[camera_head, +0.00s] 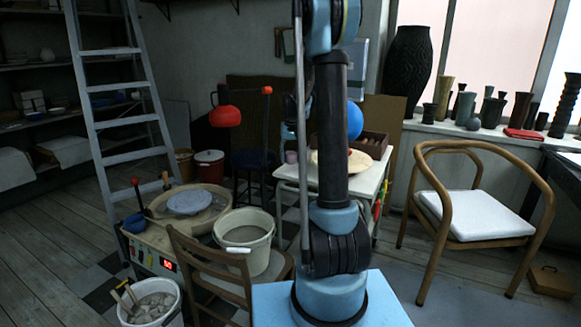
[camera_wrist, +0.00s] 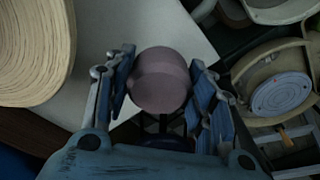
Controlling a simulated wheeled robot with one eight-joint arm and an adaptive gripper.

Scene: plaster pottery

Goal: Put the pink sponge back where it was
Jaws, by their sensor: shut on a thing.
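The pink sponge (camera_wrist: 160,82) is a dull pink, rounded cylinder. In the wrist view it sits between the two blue fingers of my gripper (camera_wrist: 161,72), which is shut on it. In the head view a small pink piece of the sponge (camera_head: 291,157) shows just left of my arm, by the left end of the white table (camera_head: 361,190).
A pale round slab (camera_head: 330,160) lies on the white table, near a dark wooden box (camera_head: 368,146). A potter's wheel (camera_head: 187,203), a white bucket (camera_head: 247,261) and a wooden chair (camera_head: 207,262) crowd the left. A curved armchair (camera_head: 483,220) stands right.

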